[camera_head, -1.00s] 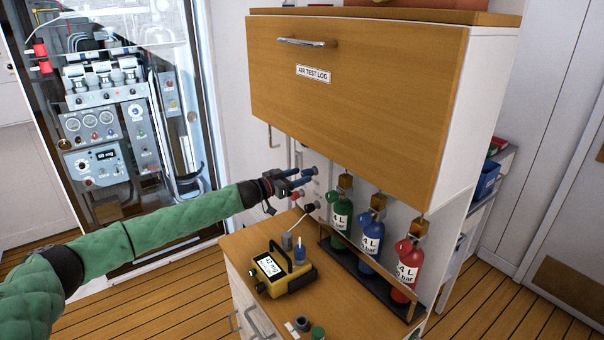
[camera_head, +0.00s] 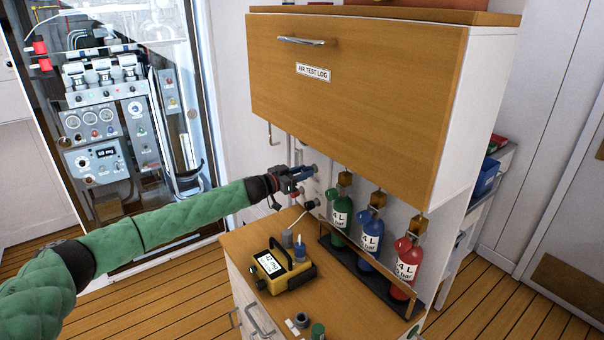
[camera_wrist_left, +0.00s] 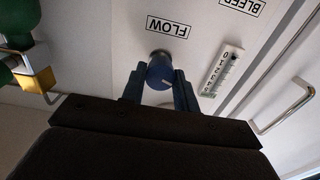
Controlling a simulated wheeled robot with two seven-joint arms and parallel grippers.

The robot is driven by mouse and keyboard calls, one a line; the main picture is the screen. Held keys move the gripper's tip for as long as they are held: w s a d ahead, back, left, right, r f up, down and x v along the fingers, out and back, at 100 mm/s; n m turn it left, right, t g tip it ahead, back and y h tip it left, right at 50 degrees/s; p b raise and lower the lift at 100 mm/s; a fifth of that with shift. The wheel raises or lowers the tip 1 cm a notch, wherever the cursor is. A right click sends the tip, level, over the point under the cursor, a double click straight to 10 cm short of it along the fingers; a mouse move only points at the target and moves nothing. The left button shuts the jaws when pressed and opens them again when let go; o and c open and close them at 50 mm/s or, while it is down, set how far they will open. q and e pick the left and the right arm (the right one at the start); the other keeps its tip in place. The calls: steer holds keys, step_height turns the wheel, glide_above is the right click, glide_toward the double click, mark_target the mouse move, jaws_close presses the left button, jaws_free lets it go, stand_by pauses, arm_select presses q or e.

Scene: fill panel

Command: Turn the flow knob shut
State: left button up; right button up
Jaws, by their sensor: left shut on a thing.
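The flow knob (camera_wrist_left: 160,72) is a round blue knob with a light pointer line, on a white panel in the left wrist view. A label reading FLOW (camera_wrist_left: 168,27) appears upside down beside it. My left gripper (camera_wrist_left: 160,90) is shut on the knob, with one blue finger on each side. In the head view my left gripper (camera_head: 308,172) is at the panel under the wooden cabinet, and its fingers largely hide the knob there. My right gripper does not show.
A scale strip (camera_wrist_left: 222,71) and a metal handle (camera_wrist_left: 290,105) are near the knob. Below the panel, a yellow meter (camera_head: 282,270) stands on the counter beside green (camera_head: 340,215), blue (camera_head: 371,236) and red (camera_head: 405,262) bottles. The wooden cabinet (camera_head: 350,100) overhangs them.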

arm_select(q)
steer(key=shift+m, duration=0.3)
steer(key=m, duration=0.7)
steer(key=m+b, duration=0.1)
steer(key=m, duration=0.5)
steer(key=shift+s+d+f+m, duration=0.1)
steer(key=shift+s+f+m, duration=0.1)
steer(key=shift+m, duration=0.2)
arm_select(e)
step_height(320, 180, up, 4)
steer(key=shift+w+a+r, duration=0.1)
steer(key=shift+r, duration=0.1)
arm_select(q)
steer(key=o, duration=1)
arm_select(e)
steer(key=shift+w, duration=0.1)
